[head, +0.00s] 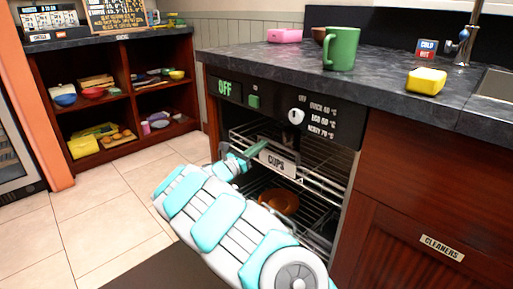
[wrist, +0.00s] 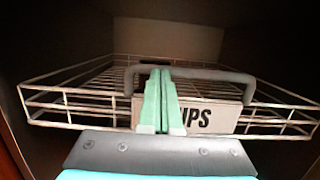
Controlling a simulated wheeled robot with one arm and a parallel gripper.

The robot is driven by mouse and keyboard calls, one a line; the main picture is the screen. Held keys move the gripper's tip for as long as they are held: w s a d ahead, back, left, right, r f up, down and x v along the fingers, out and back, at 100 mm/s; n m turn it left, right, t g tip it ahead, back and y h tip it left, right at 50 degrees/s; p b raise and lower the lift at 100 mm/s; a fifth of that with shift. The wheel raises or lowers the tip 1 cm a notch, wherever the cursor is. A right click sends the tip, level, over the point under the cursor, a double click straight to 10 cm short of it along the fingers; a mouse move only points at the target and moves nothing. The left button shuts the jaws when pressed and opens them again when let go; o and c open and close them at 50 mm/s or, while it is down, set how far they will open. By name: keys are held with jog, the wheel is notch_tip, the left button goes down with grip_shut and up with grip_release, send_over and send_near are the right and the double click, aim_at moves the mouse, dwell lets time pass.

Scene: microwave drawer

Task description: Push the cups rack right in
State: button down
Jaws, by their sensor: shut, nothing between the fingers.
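The cups rack (head: 318,181) is a wire rack in the upper part of the open machine under the counter. Its front carries a white CUPS label (head: 278,162) and a grey bar handle. In the wrist view the rack (wrist: 72,92) spreads across the picture, with the handle (wrist: 222,76) arching over the label (wrist: 222,116). My gripper (head: 262,148) is shut and empty, its green fingers at the rack's front by the label. In the wrist view the gripper (wrist: 160,72) covers the label's left part and the handle's middle. I cannot tell whether the fingertips touch the rack.
A lower rack holds an orange-brown bowl (head: 279,202). The machine's control panel (head: 285,108) reads OFF. A green mug (head: 341,48) and a yellow sponge (head: 426,80) stand on the counter above. Open tiled floor (head: 110,215) lies to the left.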

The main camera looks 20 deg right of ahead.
jog(key=x, duration=0.2)
jog(key=shift+w+d, duration=0.15)
jog(key=shift+d, duration=0.15)
jog(key=v, duration=1.4)
jog(key=shift+f, duration=0.15)
